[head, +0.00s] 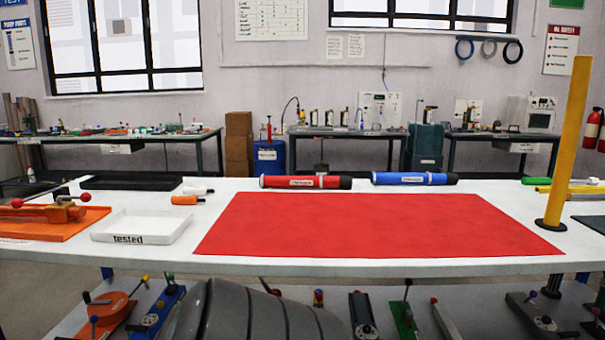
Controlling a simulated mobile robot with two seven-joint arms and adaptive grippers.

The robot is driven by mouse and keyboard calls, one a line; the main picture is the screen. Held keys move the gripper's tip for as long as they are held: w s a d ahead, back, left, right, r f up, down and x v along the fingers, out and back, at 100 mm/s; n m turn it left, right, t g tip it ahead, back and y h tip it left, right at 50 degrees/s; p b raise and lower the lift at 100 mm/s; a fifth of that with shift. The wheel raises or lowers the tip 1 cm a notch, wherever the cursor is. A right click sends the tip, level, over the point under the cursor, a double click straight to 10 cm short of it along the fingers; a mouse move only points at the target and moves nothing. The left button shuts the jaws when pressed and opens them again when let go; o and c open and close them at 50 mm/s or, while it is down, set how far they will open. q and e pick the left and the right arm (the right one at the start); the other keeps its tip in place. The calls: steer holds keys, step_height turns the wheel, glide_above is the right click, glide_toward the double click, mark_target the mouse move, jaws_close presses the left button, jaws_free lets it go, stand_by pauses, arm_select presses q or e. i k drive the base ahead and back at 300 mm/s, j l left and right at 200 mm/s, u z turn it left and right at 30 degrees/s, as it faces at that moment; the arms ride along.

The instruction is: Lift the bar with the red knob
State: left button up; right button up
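An orange-red pump-like device (45,211) sits on an orange tray (70,228) at the left end of the white table. A short bar ends in a red knob (85,197) on the device's right side. A second red knob (17,202) shows at its left, beside a dark slanting rod. The device is small and cut near the picture's left edge, so I cannot tell exactly how the bars join it. Neither of my grippers is in view, and nothing touches the device.
A red mat (375,224) covers the middle. Red (306,182) and blue (414,178) tubes lie behind it. A yellow post (568,140) stands at right. Levered devices fill the lower shelf.

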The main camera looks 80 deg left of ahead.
mark_target(16, 203)
steer(key=u, duration=0.5)
steer(key=l+u, duration=0.1)
steer(key=u, duration=0.4)
steer(key=i+u, duration=0.1)
steer(key=u, duration=0.45)
steer(key=l+u, duration=0.1)
steer(key=u, duration=0.4)
steer(key=l+u, duration=0.1)
steer(key=u, duration=1.4)
steer(key=k+l+u, duration=0.1)
steer(key=u, duration=0.4)
steer(key=i+j+z, duration=0.15)
steer(key=z, duration=0.3)
steer(key=i+j+z, duration=0.1)
steer(key=j+z, duration=0.15)
steer(key=z, duration=0.25)
steer(key=i+j+z, duration=0.1)
steer(key=j, duration=0.25)
steer(key=i+j+z, duration=0.15)
steer(key=j, duration=0.2)
steer(key=j+z, duration=0.1)
steer(key=j, duration=0.25)
steer(key=i+j, duration=0.1)
steer(key=j, duration=0.3)
steer(key=i+j, duration=0.1)
steer(key=j, duration=0.3)
